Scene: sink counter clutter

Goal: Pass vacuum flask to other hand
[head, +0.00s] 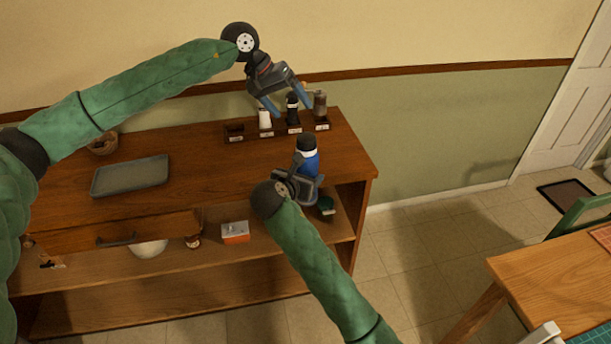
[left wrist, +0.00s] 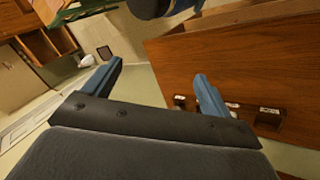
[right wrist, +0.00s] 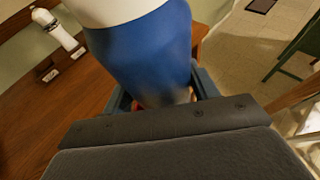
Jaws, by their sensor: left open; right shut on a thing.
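The vacuum flask (head: 310,163) has a blue body, a white band and a black cap. It is upright in my right gripper (head: 306,178), in front of the counter's right end. In the right wrist view the blue body (right wrist: 145,55) stands between the fingers, with the white part above; the cap is out of frame. My left gripper (head: 290,110) is open and empty, above and behind the flask in the head view, apart from it. In the left wrist view its fingers (left wrist: 158,76) are spread with nothing between them.
A grey tray (head: 131,176) lies left. A red-and-white box (head: 235,232) is on the shelf below.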

